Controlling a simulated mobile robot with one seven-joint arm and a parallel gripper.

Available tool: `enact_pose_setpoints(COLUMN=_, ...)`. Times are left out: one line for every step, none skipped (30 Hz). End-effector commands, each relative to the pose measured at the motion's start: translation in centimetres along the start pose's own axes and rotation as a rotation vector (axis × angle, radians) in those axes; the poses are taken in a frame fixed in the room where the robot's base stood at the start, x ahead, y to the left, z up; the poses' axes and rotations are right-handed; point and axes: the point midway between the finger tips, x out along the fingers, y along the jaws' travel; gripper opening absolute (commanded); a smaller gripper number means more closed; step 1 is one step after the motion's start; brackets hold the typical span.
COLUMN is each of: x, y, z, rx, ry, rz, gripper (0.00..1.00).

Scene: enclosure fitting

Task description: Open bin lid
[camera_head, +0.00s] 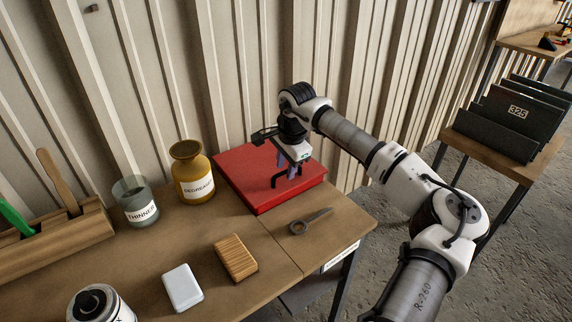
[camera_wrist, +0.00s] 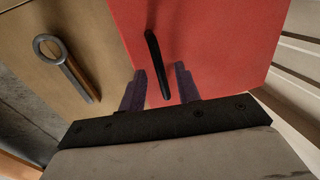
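The red bin lid (camera_head: 248,179) lies flat and closed at the right back of the wooden table, near the wall. It also fills the upper right of the wrist view (camera_wrist: 225,45). A black bar handle (camera_head: 277,181) stands on the lid, and it shows in the wrist view (camera_wrist: 152,58) running between my fingers. My gripper (camera_head: 287,167) points down over the lid at the handle. In the wrist view its two purple fingers (camera_wrist: 160,75) are apart, one on each side of the handle's near end, with gaps visible. The bin's inside is hidden.
A grey ring-ended tool (camera_head: 309,221) lies on the table just in front of the lid. A degreaser bottle (camera_head: 193,176) stands left of the lid, beside a thinner jar (camera_head: 136,203). A wooden block (camera_head: 235,258) and a white block (camera_head: 182,288) lie nearer. The corrugated wall (camera_head: 230,70) is close behind.

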Motion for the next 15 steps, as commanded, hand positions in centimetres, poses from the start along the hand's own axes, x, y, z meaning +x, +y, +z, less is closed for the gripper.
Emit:
enact_pose_setpoints(x=0.13, y=-0.02, z=0.02, rx=0.000, ry=0.000, rz=0.000, gripper=0.33)
enact_pose_setpoints(x=0.16, y=-0.02, z=0.02, rx=0.000, ry=0.000, rz=0.000, gripper=0.33)
enact_pose_setpoints(x=0.18, y=-0.02, z=0.02, rx=0.000, ry=0.000, rz=-0.001, gripper=0.33)
enact_pose_setpoints(x=0.19, y=-0.02, z=0.01, rx=0.000, ry=0.000, rz=-0.001, gripper=0.33)
enact_pose_setpoints(x=0.18, y=-0.02, z=0.01, rx=0.000, ry=0.000, rz=-0.001, gripper=0.33)
enact_pose_setpoints(x=0.18, y=-0.02, z=0.01, rx=0.000, ry=0.000, rz=-0.001, gripper=0.33)
enact_pose_setpoints(x=0.17, y=-0.02, z=0.01, rx=0.000, ry=0.000, rz=0.000, gripper=0.33)
enact_pose_setpoints(x=0.17, y=-0.02, z=0.01, rx=0.000, ry=0.000, rz=0.000, gripper=0.33)
enact_pose_setpoints(x=0.16, y=-0.02, z=0.01, rx=0.000, ry=0.000, rz=0.000, gripper=0.29)
enact_pose_setpoints(x=0.16, y=-0.02, z=0.01, rx=0.000, ry=0.000, rz=0.000, gripper=0.25)
enact_pose_setpoints(x=0.15, y=-0.02, z=0.01, rx=0.000, ry=0.000, rz=0.000, gripper=0.21)
enact_pose_setpoints(x=0.15, y=-0.02, z=0.01, rx=0.000, ry=0.000, rz=0.000, gripper=0.16)
enact_pose_setpoints(x=0.14, y=-0.02, z=0.01, rx=0.000, ry=0.000, rz=0.000, gripper=0.12)
enact_pose_setpoints(x=0.14, y=-0.02, z=0.01, rx=0.000, ry=0.000, rz=0.000, gripper=0.08)
enact_pose_setpoints(x=0.14, y=-0.02, z=0.01, rx=0.000, ry=0.000, rz=0.000, gripper=0.02)
